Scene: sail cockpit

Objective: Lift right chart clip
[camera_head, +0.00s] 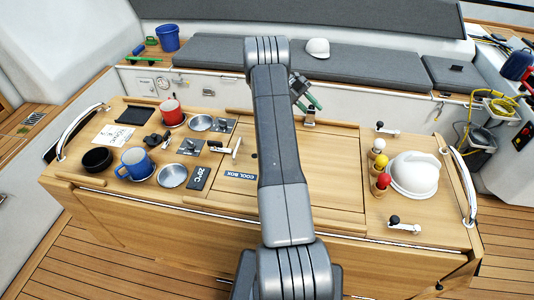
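My gripper (309,103) is at the table's far edge, just right of my arm, with its two greenish fingers pointing down and apart. A small dark and metal fitting (310,119) sits on the table edge just below the fingertips. It may be the right chart clip, but it is too small to be sure. I cannot tell whether the fingers touch it. My arm covers the middle of the table and may hide other clips. Two metal plates with dark knobs (190,147) (222,126) lie left of my arm.
Metal rails (80,130) (463,185) edge both ends.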

